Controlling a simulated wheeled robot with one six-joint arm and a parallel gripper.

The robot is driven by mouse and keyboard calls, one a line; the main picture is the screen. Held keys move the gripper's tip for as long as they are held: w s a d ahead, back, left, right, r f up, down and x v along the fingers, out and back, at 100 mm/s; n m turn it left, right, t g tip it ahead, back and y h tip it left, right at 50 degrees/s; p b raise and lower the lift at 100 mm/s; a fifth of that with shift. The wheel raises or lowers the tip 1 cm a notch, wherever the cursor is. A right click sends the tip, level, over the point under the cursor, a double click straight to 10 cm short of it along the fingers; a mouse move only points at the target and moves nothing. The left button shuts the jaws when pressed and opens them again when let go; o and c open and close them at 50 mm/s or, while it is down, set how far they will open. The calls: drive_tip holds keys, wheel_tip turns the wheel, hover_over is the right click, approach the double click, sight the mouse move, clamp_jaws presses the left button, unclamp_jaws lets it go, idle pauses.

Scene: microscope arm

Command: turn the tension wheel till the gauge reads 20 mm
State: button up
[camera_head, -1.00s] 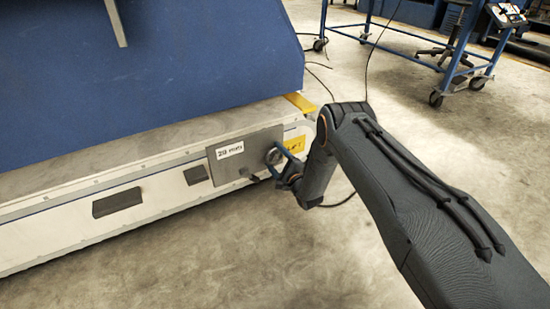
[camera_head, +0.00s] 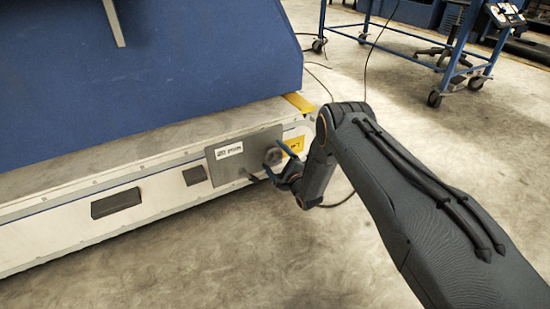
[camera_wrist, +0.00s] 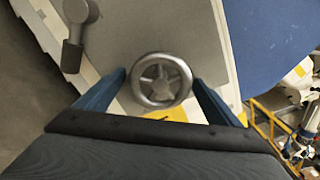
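The tension wheel (camera_wrist: 162,82) is a small silver handwheel with spokes, on a grey plate (camera_head: 228,172) at the right end of the machine's white base. It also shows in the head view (camera_head: 273,156). My gripper (camera_wrist: 158,77) is open, with one blue finger on each side of the wheel. A gap shows on the left; contact on the right is hard to tell. My gripper is also at the plate in the head view (camera_head: 275,158). The gauge (camera_head: 229,151) is a white label-like display left of the wheel; its small text appears to read 20 mm.
A grey lever with a round hub (camera_wrist: 73,40) sits on the plate beside the wheel. A yellow label (camera_head: 295,145) is right of the plate. The blue machine body (camera_head: 150,70) rises behind. A blue wheeled cart (camera_head: 455,50) stands at the back right. Open concrete floor lies in front.

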drive_tip(key=p+v, duration=0.3)
drive_tip(key=v, duration=0.4)
drive_tip(key=shift+s+d, duration=0.2)
drive_tip(key=shift+s, duration=0.15)
drive_tip(key=shift+w, duration=0.1)
